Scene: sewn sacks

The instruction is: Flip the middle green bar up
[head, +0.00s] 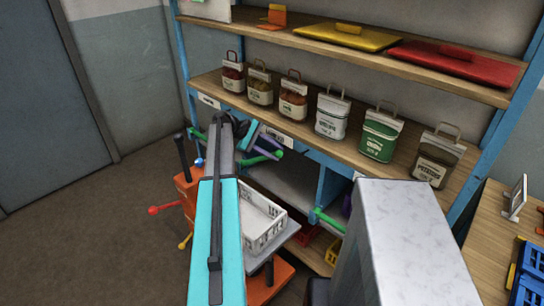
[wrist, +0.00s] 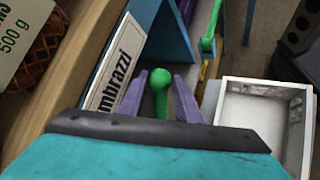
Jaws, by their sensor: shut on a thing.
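The middle green bar (wrist: 161,100) stands between the two purple fingers of my gripper (wrist: 158,98) in the wrist view, its rounded end showing. In the head view my gripper (head: 262,147) is at the shelf's front edge, shut on this bar (head: 270,144). My fingers and arm hide part of it, and its exact tilt is hard to tell. Another green bar (head: 328,221) is lower right in the head view; it also shows in the wrist view (wrist: 207,43). A third green bar end (head: 196,133) shows left of my arm.
A row of labelled sacks (head: 333,115) stands on the wooden shelf (head: 310,137) above the bars. A white crate (head: 270,234) rests on an orange-based cart below; it also shows in the wrist view (wrist: 222,104). A name label (wrist: 112,63) is close left of my fingers.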

